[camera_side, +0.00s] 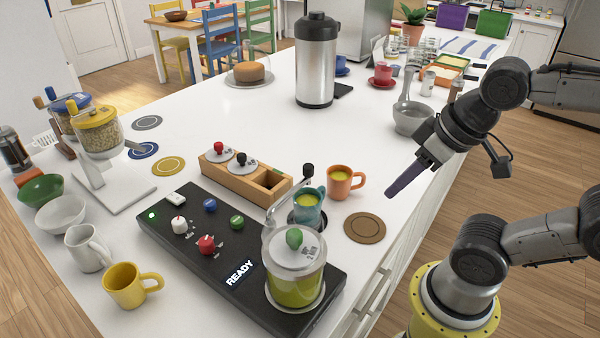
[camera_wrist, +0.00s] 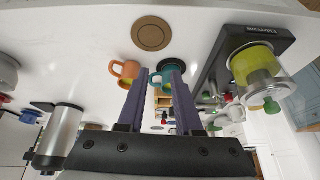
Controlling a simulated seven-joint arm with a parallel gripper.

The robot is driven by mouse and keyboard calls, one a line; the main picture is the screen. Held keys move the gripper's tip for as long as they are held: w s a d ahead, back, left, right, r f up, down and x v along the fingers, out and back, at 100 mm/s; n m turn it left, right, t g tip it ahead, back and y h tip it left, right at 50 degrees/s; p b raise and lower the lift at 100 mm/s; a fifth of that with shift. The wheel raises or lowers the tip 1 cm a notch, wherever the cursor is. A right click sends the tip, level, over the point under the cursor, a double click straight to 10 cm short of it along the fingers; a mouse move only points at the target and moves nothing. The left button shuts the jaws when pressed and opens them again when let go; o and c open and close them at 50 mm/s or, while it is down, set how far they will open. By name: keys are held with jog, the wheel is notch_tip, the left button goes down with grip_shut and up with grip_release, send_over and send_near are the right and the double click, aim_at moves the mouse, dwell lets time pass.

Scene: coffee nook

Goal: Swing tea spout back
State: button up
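The tea dispenser is a glass jar of green tea (camera_side: 295,280) with a green lid knob, on a black base lit "READY". A thin spout with a black knob (camera_side: 308,170) stands over or beside the teal cup (camera_side: 308,211), which holds green tea. An orange mug (camera_side: 340,188) with green tea stands to its right. The wrist view shows the jar (camera_wrist: 245,65), orange mug (camera_wrist: 124,74) and part of the teal cup; the spout is not clear there. My gripper (camera_side: 391,192) is open and empty, right of the orange mug and apart from everything; its fingers (camera_wrist: 159,75) are spread.
A bare brown coaster (camera_side: 365,228) lies right of the dispenser. A wooden holder (camera_side: 245,183) with red and black knobs stands behind the base. A grey mortar (camera_side: 412,119) and a steel flask (camera_side: 316,65) stand farther back. The counter between mug and flask is clear.

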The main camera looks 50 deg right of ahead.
jog(key=shift+o, duration=1.3)
notch_tip(320, 180, up, 7)
jog(key=w+m+g, duration=0.1)
jog(key=m, duration=0.2)
jog(key=shift+w+f, duration=0.2)
jog(key=shift+w, duration=0.1)
notch_tip(320, 180, up, 6)
jog(key=r+m+g, duration=0.1)
jog(key=m+g, duration=0.3)
send_over(308, 165)
notch_tip(308, 165, down, 14)
jog(key=shift+f, duration=0.25)
grip_shut()
jog(key=shift+r, duration=0.1)
